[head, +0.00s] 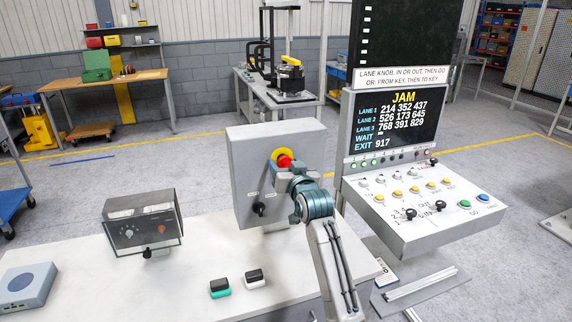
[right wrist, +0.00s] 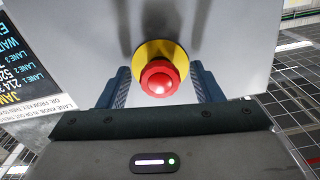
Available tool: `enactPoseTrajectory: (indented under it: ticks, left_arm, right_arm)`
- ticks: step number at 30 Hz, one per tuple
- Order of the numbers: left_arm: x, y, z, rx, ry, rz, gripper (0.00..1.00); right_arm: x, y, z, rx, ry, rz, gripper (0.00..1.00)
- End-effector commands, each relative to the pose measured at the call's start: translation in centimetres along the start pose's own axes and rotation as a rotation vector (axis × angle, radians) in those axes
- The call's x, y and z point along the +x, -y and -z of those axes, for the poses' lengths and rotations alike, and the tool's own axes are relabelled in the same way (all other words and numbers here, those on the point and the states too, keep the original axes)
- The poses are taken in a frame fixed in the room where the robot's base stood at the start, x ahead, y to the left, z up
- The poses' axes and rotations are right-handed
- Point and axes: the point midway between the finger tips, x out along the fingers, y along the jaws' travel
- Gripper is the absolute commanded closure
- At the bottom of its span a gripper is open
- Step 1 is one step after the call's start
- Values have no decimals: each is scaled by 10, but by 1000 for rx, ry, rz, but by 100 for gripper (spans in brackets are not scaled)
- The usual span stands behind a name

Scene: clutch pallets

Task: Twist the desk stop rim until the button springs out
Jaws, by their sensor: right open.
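The desk stop is a red mushroom button (head: 284,161) on a yellow disc (head: 279,153), set in the face of a grey box (head: 244,160) on the white desk. In the right wrist view the red button (right wrist: 159,79) sits in front of the yellow disc (right wrist: 160,56), close to the camera's middle. My right gripper (head: 278,172) is at the button, its arm coming up from below. In the right wrist view its two dark fingers (right wrist: 161,88) stand apart on either side of the button, open; I cannot tell whether they touch it. My left gripper does not show.
A black rotary knob (head: 259,209) sits low on the grey box. The sloped control panel (head: 420,205) and JAM screen (head: 396,122) stand right of my arm. A small meter box (head: 143,224) and two rocker-like blocks (head: 254,278) are on the desk (head: 190,285).

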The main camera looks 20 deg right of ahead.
Motion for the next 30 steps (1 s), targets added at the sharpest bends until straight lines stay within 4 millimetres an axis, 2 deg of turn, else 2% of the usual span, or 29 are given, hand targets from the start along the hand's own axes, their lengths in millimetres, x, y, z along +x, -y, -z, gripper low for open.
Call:
enactPoseTrajectory:
  ticks: [4, 9, 11, 20, 30]
  left_arm:
    - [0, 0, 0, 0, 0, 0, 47]
    - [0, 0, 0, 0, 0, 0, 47]
    - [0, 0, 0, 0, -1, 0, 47]
    - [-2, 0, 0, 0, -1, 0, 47]
    - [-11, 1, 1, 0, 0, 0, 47]
  right_arm:
    - [0, 0, 0, 0, 0, 0, 43]
    - [0, 0, 0, 0, 0, 0, 76]
    - [0, 0, 0, 0, 0, 0, 85]
    - [0, 0, 1, 37, 0, 0, 86]
    - [0, 1, 2, 252, 0, 0, 86]
